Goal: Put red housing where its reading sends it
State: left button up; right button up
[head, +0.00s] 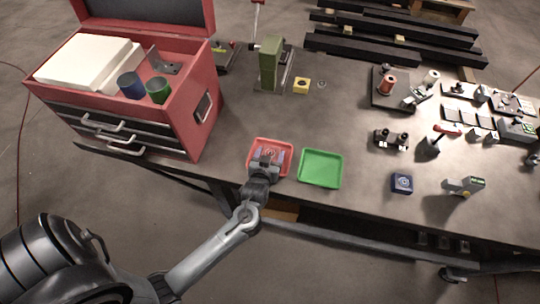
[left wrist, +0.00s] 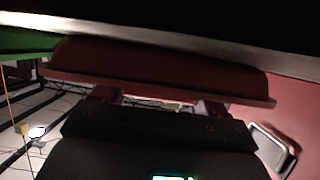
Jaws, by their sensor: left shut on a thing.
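My left gripper (head: 266,160) reaches down over the red tray (head: 254,146) near the front edge of the table. It is shut on the red housing (head: 268,153), whose top shows a pale round mark between the fingers, inside the tray's rim. The fingers and wrist hide most of the housing, and I cannot tell whether it touches the tray floor. In the left wrist view the red tray (left wrist: 160,65) spans the picture close in front of my gripper (left wrist: 155,100), and the housing cannot be made out. My right gripper is not in view.
An empty green tray (head: 320,168) lies just right of the red tray. A red toolbox (head: 185,105) stands close on the left. A blue housing (head: 402,184) and a handheld device (head: 463,187) are farther right. A green machine (head: 270,64) stands behind; bare table lies between.

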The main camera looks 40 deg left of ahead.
pick_arm(q)
jog(key=o, duration=0.9)
jog(key=shift+f, duration=0.2)
jog(key=o, duration=0.4)
jog(key=shift+o, duration=0.2)
jog(key=shift+r, duration=0.15)
